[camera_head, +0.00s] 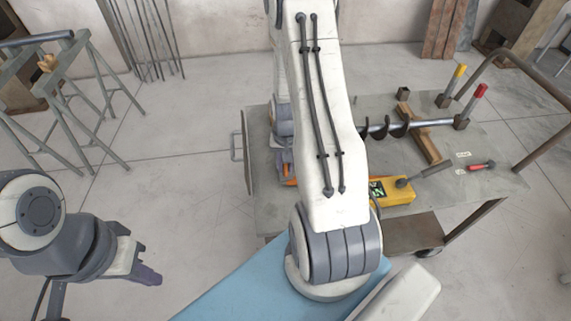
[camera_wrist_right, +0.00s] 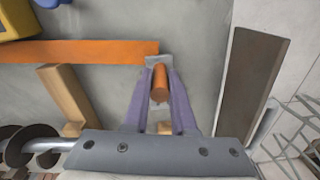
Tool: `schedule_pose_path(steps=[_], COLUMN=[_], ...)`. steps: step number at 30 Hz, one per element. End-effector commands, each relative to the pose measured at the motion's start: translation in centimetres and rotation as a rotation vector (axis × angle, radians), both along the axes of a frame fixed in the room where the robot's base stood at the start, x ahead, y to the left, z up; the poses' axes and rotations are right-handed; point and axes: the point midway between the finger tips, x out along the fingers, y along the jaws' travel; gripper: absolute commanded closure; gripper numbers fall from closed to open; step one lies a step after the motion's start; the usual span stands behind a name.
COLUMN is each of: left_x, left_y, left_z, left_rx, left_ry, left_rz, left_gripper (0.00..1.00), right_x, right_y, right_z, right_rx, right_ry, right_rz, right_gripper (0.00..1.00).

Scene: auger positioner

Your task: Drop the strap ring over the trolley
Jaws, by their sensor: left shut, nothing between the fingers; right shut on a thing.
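The trolley (camera_head: 485,145) has a grey top and stands right of centre in the head view. In the right wrist view, my right gripper (camera_wrist_right: 160,92) is shut on a short orange rod-like piece (camera_wrist_right: 160,80) over the trolley top. A flat orange strap (camera_wrist_right: 85,51) runs left from a small metal plate by the fingertips; whether it forms a closed ring cannot be seen. In the head view my right arm hides most of this, and only a bit of orange (camera_head: 290,181) shows. My left gripper (camera_head: 147,274) is shut and empty over the floor at lower left.
On the trolley lie a dark auger (camera_head: 385,129), a wooden bar (camera_head: 422,140), a yellow device (camera_head: 397,190) and a red-handled tool (camera_head: 480,167). An upright panel (camera_head: 248,150) stands at the trolley's left end, and it shows close right of my gripper in the wrist view (camera_wrist_right: 252,85).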

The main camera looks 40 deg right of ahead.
Motion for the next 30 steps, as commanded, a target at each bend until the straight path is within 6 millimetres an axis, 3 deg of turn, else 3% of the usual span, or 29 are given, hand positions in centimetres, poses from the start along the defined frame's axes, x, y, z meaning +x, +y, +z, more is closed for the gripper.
schedule_pose_path(steps=[20, 21, 24, 30], left_x=[0.0, 0.0, 0.0, 0.0], left_y=[0.0, 0.0, 0.0, 0.0], left_z=[-1.3, -1.3, -1.2, -1.2], left_rx=[0.000, 0.000, 0.000, 0.000], left_ry=[0.000, 0.000, 0.000, 0.000], left_rz=[0.000, 0.000, 0.000, 0.000], left_gripper=[1.00, 1.00, 1.00, 1.00], right_x=[0.0, 0.0, 0.0, 0.0], right_y=[0.0, 0.0, 0.0, 0.0], right_z=[-1.8, -1.8, -1.7, -1.7], right_rx=[-0.001, -0.001, -0.001, -0.001], right_ry=[-0.001, -0.001, -0.001, -0.001], right_rz=[0.000, 0.000, 0.000, 0.000], right_gripper=[1.00, 0.72, 0.41, 0.41])
